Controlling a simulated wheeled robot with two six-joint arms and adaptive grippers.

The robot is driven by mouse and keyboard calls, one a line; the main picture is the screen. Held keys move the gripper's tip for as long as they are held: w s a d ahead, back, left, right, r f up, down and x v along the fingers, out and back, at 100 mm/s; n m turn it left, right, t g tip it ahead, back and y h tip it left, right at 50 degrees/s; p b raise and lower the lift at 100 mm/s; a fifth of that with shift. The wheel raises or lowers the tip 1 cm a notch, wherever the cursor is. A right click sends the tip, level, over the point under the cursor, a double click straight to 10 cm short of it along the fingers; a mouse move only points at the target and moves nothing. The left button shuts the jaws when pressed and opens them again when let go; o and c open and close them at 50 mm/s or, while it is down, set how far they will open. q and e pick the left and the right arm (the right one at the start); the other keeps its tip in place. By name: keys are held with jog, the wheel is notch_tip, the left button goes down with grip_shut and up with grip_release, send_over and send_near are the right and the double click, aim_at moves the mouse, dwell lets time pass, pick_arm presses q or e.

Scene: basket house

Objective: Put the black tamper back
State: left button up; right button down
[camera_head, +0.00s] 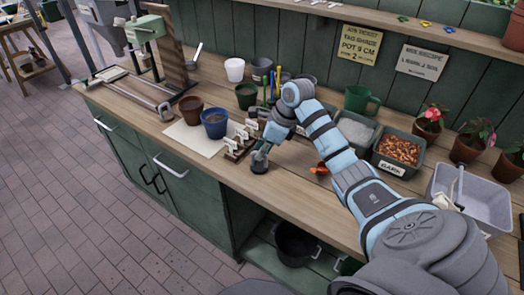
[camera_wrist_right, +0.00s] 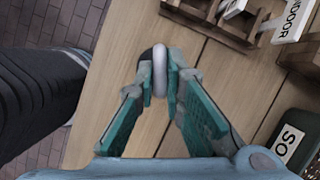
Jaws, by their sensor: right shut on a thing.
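The black tamper (camera_head: 260,163) is under my right gripper (camera_head: 265,147), near the front edge of the wooden workbench (camera_head: 300,190). My right gripper is shut on it. In the wrist view the fingers (camera_wrist_right: 166,85) close on a pale grey, rounded upper part of the tamper (camera_wrist_right: 160,65), with a dark part behind it. I cannot tell whether its base touches the bench. A wooden rack (camera_head: 232,156) with white labels stands just left of the gripper; it also shows in the wrist view (camera_wrist_right: 222,32). My left gripper is not in view.
Blue (camera_head: 214,124) and brown (camera_head: 191,109) pots stand left of the rack on a pale sheet (camera_head: 188,138). Labelled tubs, including one of orange-brown material (camera_head: 397,152), stand right of my arm. An orange item (camera_head: 320,168) lies nearby.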

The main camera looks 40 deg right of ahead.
jog(key=c, duration=1.7)
grip_release()
jog(key=shift+s, duration=0.1)
jog(key=shift+r, duration=0.3)
jog(key=p+v, duration=0.1)
jog(key=v, duration=1)
jog(key=shift+s+d+r, duration=0.1)
jog(key=shift+r, duration=0.2)
